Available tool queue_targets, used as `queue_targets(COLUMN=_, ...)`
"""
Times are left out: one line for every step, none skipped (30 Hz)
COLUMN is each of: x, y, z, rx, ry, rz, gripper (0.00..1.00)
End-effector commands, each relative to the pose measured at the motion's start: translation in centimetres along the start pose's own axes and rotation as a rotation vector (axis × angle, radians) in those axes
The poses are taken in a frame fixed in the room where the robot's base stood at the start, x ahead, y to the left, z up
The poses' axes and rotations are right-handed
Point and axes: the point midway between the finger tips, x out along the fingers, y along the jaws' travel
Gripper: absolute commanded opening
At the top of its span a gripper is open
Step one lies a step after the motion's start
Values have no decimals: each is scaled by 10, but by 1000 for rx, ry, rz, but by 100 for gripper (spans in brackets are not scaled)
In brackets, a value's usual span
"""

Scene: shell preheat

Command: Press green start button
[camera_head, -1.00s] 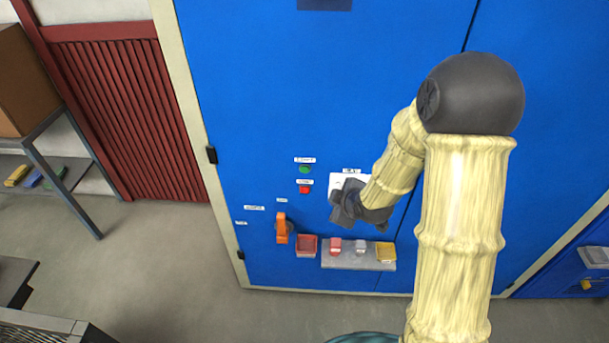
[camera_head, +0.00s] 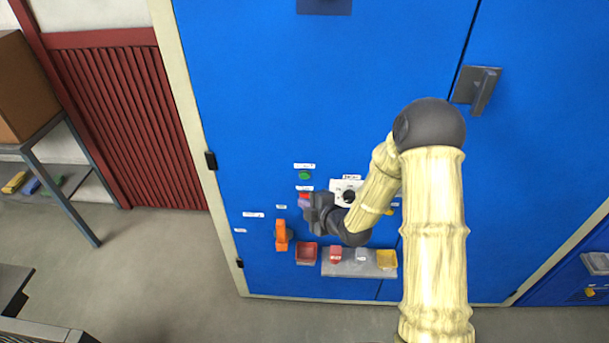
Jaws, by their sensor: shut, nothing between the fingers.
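The green start button (camera_head: 304,175) is on the blue cabinet front (camera_head: 330,110), under a small white label. A red button (camera_head: 304,195) sits just below it and is partly covered by my gripper. My gripper (camera_head: 306,204) is dark grey, shut and empty. It is in front of the panel, below the green button and apart from it in the picture. How far its tips are from the panel surface I cannot tell.
A white plate with a black knob (camera_head: 348,196) is right of the buttons. An orange handle (camera_head: 281,235) is lower left. A red bin (camera_head: 306,253) and a grey shelf (camera_head: 347,269) with small blocks are below. A dark door handle (camera_head: 478,88) is at upper right.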

Motion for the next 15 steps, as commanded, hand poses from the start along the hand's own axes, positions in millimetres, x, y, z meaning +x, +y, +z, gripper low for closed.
queue_targets(x=3, y=6, z=2, rx=2, ry=-1, rz=1, gripper=0)
queue_targets(x=5, y=7, z=4, rx=2, ry=-1, rz=0, gripper=0)
queue_targets(x=8, y=10, z=6, rx=1, ry=-1, rz=0, gripper=0)
queue_targets(x=11, y=12, z=8, rx=1, ry=0, rz=1, gripper=0)
queue_targets(x=13, y=14, z=9, rx=1, ry=1, rz=0, gripper=0)
queue_targets(x=17, y=16, z=12, rx=1, ry=0, rz=0, gripper=0)
queue_targets(x=19, y=18, z=14, rx=1, ry=0, rz=0, gripper=0)
queue_targets(x=22, y=20, z=16, rx=2, ry=0, rz=1, gripper=0)
queue_targets(x=25, y=22, z=19, rx=2, ry=-1, rz=0, gripper=0)
queue_targets(x=28, y=24, z=21, rx=2, ry=-1, rz=0, gripper=0)
queue_targets(x=30, y=26, z=22, rx=2, ry=-1, rz=0, gripper=0)
queue_targets(x=34, y=28, z=25, rx=1, ry=-1, rz=1, gripper=0)
queue_targets(x=38, y=26, z=27, rx=0, ry=1, rz=1, gripper=0)
queue_targets(x=40, y=28, z=29, rx=0, ry=0, rz=1, gripper=0)
queue_targets(x=43, y=30, z=31, rx=0, ry=0, rz=1, gripper=0)
